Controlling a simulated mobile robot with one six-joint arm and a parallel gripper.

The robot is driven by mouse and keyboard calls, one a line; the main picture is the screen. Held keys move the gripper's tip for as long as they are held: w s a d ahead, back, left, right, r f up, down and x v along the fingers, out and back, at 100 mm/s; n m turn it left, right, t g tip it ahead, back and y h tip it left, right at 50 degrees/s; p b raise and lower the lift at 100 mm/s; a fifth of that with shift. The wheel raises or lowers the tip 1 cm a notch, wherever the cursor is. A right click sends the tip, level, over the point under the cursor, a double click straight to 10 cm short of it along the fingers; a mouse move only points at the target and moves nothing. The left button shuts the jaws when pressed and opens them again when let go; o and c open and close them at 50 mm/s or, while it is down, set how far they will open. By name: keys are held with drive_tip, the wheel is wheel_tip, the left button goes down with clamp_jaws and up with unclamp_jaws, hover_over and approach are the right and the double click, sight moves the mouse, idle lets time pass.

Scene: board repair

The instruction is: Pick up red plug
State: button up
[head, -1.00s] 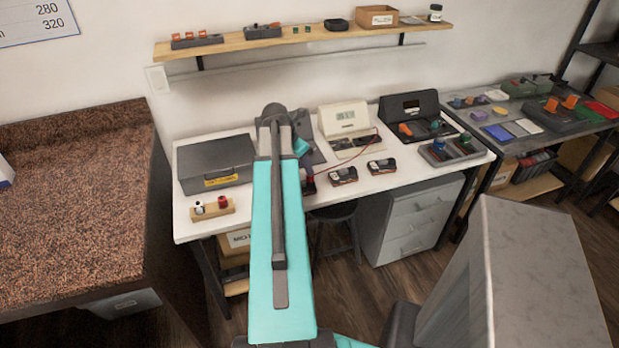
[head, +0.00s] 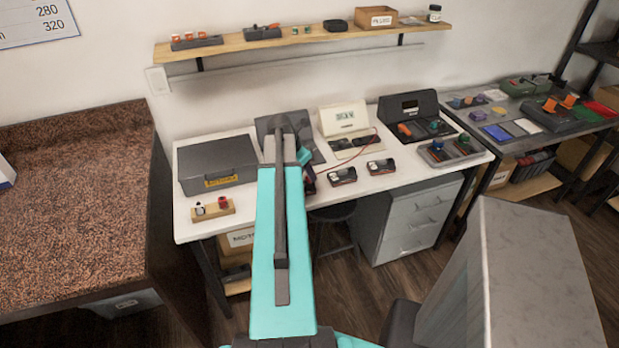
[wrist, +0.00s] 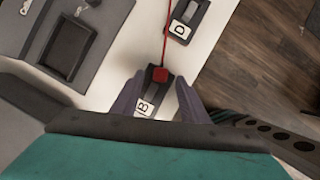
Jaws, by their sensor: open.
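The red plug (wrist: 160,75) shows in the wrist view as a small red block at the end of a thin red cable. It sits at the upper end of a dark module marked B (wrist: 149,102). My gripper (wrist: 160,77) is open, with one grey finger on each side of the plug and module. I cannot tell whether the fingers touch them. In the head view my arm hides the gripper and most of that spot; the red cable (head: 347,163) runs there from the cream meter (head: 345,121).
A second module marked D (wrist: 186,20) lies close by. On the white bench (head: 262,222) are a grey case (head: 217,163), a wooden block (head: 213,212) with red and white pieces, and small modules right of my arm. The bench edge and floor lie to the right in the wrist view.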

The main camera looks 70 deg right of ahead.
drive_tip(key=shift+x, duration=1.4)
clamp_jaws()
drive_tip(key=shift+r, duration=0.2)
drive_tip(key=shift+r+b, duration=0.4)
drive_tip(key=shift+r, duration=1.05)
drive_tip(key=s+a+b, duration=0.4)
drive_tip(key=s+a, duration=0.1)
drive_tip(key=a, duration=0.4)
drive_tip(key=shift+s+a+r+b, duration=0.2)
drive_tip(key=shift+r+b, duration=0.2)
drive_tip(key=b, duration=0.3)
drive_tip(key=shift+s+a, duration=0.1)
drive_tip(key=shift+a, duration=0.05)
